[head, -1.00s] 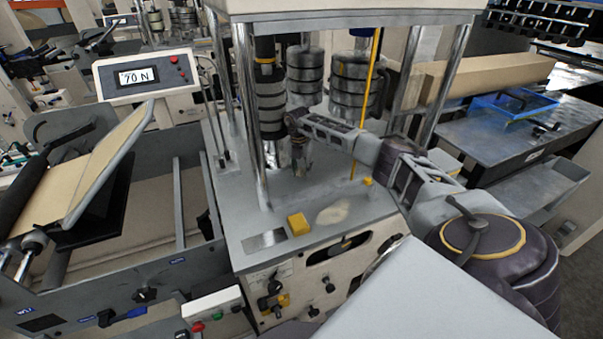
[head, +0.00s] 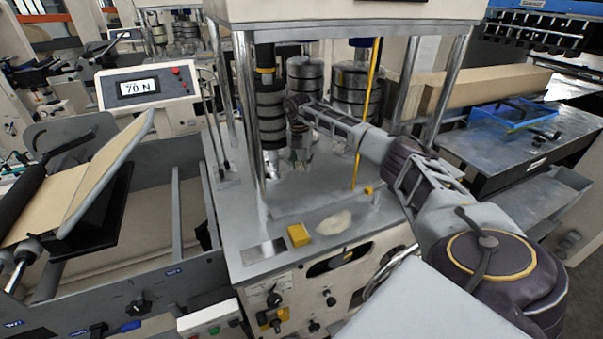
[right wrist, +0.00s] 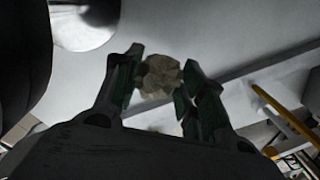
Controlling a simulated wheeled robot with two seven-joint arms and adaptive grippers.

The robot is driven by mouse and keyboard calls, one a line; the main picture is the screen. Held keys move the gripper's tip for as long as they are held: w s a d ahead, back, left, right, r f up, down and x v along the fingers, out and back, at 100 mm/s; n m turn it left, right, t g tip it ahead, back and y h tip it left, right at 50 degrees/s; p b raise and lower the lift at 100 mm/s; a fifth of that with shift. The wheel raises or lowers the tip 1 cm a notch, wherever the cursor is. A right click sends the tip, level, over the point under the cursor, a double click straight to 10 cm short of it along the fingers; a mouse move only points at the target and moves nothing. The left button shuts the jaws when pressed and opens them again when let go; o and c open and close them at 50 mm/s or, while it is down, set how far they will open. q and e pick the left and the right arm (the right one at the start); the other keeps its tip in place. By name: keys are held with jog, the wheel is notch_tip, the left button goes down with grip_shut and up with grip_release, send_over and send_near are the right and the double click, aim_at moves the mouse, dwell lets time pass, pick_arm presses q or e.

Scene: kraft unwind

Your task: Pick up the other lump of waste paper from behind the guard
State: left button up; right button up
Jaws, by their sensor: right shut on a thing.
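My right gripper (head: 298,158) is among the machine's posts and dark stacked cylinders, reaching in from the right in the head view. In the right wrist view its fingers (right wrist: 160,88) are shut on a crumpled tan lump of waste paper (right wrist: 160,74). The lump is hard to make out in the head view. Another pale lump (head: 334,223) lies on the front of the machine's grey top, beside a yellow block (head: 299,235). A low clear strip, seemingly the guard (head: 325,202), stands between that lump and the gripper. My left gripper is not in view.
A thin yellow rod (head: 366,110) stands upright close to my right arm. Chrome posts (head: 247,110) and dark ringed cylinders (head: 269,115) crowd the gripper. A panel reading 70 N (head: 140,88) is at the left. The grey top (head: 238,225) has free room at its left front.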

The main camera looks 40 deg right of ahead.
jog(key=shift+r, duration=0.9)
